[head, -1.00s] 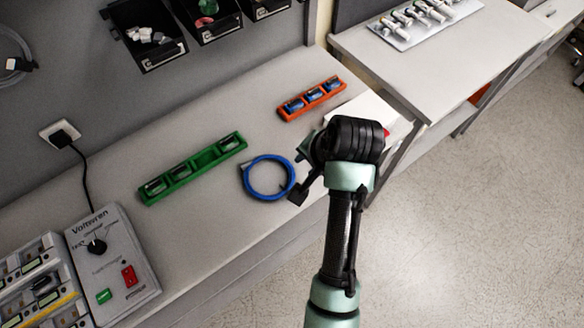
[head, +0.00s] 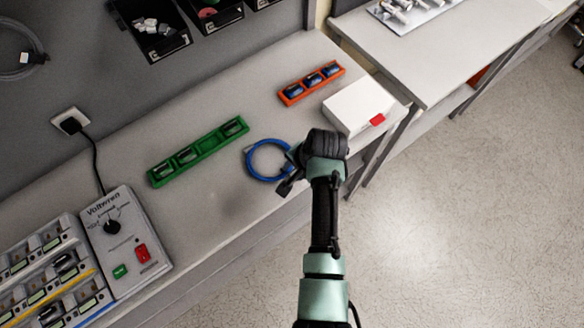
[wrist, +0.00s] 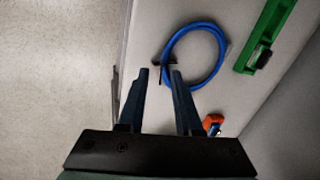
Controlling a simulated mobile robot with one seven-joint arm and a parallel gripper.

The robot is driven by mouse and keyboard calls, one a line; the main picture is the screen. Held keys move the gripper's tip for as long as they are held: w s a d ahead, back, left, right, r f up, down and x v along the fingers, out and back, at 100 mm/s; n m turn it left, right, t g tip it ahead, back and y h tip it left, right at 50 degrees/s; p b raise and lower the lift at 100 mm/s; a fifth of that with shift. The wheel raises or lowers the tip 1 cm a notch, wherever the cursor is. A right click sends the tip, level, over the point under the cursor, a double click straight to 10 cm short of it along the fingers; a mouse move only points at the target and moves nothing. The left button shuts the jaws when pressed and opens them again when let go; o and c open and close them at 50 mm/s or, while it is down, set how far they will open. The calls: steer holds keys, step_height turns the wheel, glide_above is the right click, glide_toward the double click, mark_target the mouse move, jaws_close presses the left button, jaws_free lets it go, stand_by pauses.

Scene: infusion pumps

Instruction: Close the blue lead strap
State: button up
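The blue lead (head: 250,167) lies coiled in a ring on the bench, between the green tray and my gripper. In the wrist view the blue ring (wrist: 221,66) is ahead of the fingers, with a dark strap (wrist: 165,63) across its left side. Whether the strap is open or closed is too small to tell. My gripper (head: 285,174) is over the bench's front part, at the right of the ring. In the wrist view my gripper (wrist: 158,72) has its two fingers apart, with nothing held between them. The fingertips are near the strap; contact cannot be told.
A green tray (head: 213,146) with dark devices lies left of the lead. An orange tray (head: 297,97) and a white box (head: 352,107) with a red tab lie behind. A grey control box (head: 128,262) stands at the left. The bench around the lead is clear.

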steer(key=shift+x, duration=1.15)
jaws_close()
stand_by(0.7)
